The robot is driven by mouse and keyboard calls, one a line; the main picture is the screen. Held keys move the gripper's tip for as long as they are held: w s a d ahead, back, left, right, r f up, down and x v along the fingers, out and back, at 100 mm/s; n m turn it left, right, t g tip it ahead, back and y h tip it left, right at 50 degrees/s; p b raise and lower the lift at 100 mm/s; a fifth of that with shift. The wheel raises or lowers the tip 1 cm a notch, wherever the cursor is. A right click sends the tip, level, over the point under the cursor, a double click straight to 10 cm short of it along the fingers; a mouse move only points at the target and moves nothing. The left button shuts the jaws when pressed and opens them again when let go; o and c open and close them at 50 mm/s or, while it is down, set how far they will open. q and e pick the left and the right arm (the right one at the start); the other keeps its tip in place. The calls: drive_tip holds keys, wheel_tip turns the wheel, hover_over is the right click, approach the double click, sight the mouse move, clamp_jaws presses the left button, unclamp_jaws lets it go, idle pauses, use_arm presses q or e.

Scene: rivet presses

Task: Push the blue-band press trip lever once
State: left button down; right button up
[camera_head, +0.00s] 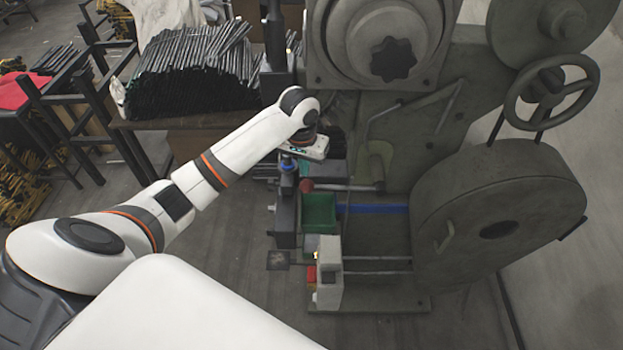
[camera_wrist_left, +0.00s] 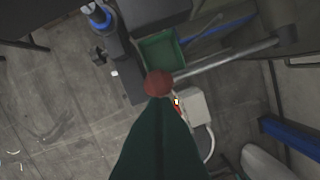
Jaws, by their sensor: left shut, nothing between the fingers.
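The press (camera_head: 395,150) is a large grey-green machine, with a blue band (camera_head: 372,208) low on its frame. Its trip lever (camera_head: 345,187) is a grey bar ending in a red ball knob (camera_head: 307,186). In the left wrist view the red knob (camera_wrist_left: 158,83) sits at the end of the bar (camera_wrist_left: 230,62). My left gripper (camera_wrist_left: 160,100) is shut and empty, its dark green fingers pointing at the knob. The tips overlap the knob's lower edge in that view; whether they touch it I cannot tell. In the head view the fingertips are hard to make out below my white wrist.
A green bin (camera_head: 319,213) stands just below the lever. A blue-topped post (camera_head: 288,165) is left of the knob. A pale control box (camera_head: 329,272) with a red part stands in front. A rack of dark rods (camera_head: 195,70) is behind my left arm. Open floor lies left.

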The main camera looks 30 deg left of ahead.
sight(306, 184)
use_arm(q)
drive_tip(key=shift+a+r, duration=0.1)
drive_tip(key=shift+r, duration=0.2)
drive_tip(key=shift+w+f, duration=0.15)
drive_tip(key=shift+f, duration=1.6)
drive_tip(key=shift+w+f, duration=0.1)
drive_tip(key=shift+f, duration=1.7)
